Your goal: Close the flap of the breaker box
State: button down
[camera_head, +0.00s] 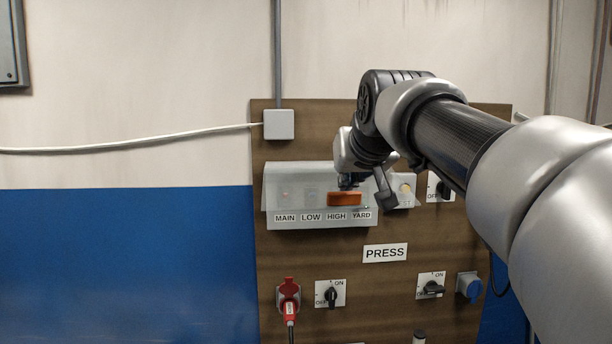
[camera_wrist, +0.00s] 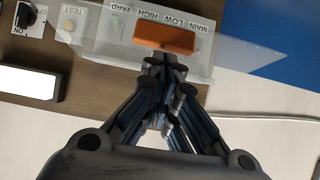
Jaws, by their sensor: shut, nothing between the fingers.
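The breaker box (camera_head: 320,219) is a pale grey case on the brown wooden board, with labels MAIN, LOW, HIGH and YARD along its lower front. Its see-through flap (camera_head: 300,180) stands out from the box and looks open; the flap also shows in the wrist view (camera_wrist: 235,52) as a clear sheet. An orange piece (camera_head: 344,199), which looks like the flap's handle, shows large in the wrist view (camera_wrist: 165,38). My gripper (camera_wrist: 167,70) is shut and empty, with its tips close to the orange piece. I cannot tell whether they touch.
A TEST button (camera_wrist: 70,25) and a rotary switch (camera_head: 440,187) sit right of the box in the head view. Below are a PRESS label (camera_head: 385,253), a red plug (camera_head: 289,295) and more switches. The blue wall at left is clear.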

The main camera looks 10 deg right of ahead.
jog(key=shift+f+t+b, duration=0.4)
jog(key=shift+f+b, duration=0.5)
jog(key=shift+b, duration=0.85)
jog(key=shift+f+b, duration=0.25)
jog(key=shift+b, duration=0.25)
